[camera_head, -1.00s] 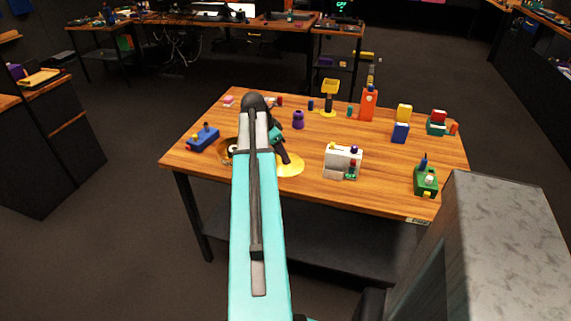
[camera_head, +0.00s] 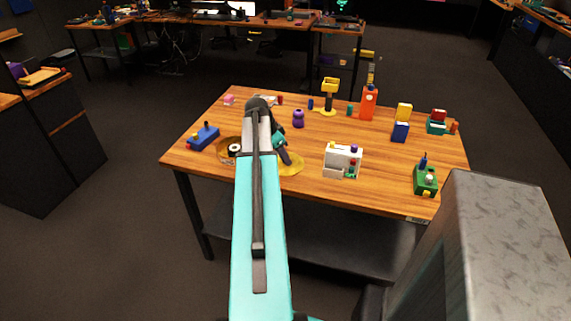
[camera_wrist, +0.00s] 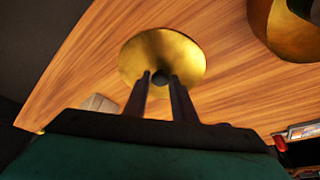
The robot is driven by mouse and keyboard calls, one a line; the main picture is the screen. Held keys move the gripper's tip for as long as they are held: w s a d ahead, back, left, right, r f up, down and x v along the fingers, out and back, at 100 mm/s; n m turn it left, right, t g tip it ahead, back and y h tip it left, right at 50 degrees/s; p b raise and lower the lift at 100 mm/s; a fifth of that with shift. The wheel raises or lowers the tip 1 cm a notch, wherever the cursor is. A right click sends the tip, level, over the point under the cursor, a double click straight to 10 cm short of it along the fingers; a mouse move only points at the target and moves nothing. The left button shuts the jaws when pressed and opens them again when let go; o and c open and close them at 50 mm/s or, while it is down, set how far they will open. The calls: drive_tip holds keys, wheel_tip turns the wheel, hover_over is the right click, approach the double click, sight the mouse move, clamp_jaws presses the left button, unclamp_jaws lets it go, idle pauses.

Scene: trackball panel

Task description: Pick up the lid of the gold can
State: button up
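A gold disc-shaped lid (camera_wrist: 188,50) with a small dark knob (camera_wrist: 160,76) at its centre lies on the wooden table in the wrist view. My gripper (camera_wrist: 160,77) is open and empty over the lid, its two dark fingers pointing at the knob with a gap between them. I cannot tell whether the fingertips have come down beside the knob. The lid also shows in the head view (camera_head: 291,169), partly hidden by my arm. The gold can (camera_wrist: 287,28) is at the upper right of the wrist view, cut by the frame. In the head view it (camera_head: 223,155) stands left of my arm.
Bare wood lies between the white box and the green device.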

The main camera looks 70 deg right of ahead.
clamp_jaws()
drive_tip(key=shift+r, duration=0.1)
drive_tip(key=shift+r+b, duration=0.35)
drive_tip(key=shift+r, duration=0.95)
drive_tip(key=w+a+r+b, duration=0.1)
drive_tip(key=w+a, duration=0.1)
drive_tip(key=a, duration=0.5)
drive_tip(key=w+a+r+b, duration=0.1)
drive_tip(key=w+a, duration=0.1)
drive_tip(key=a, duration=0.6)
drive_tip(key=shift+w+a, duration=0.2)
drive_tip(key=shift+w, duration=0.05)
drive_tip(key=shift+w+r, duration=0.1)
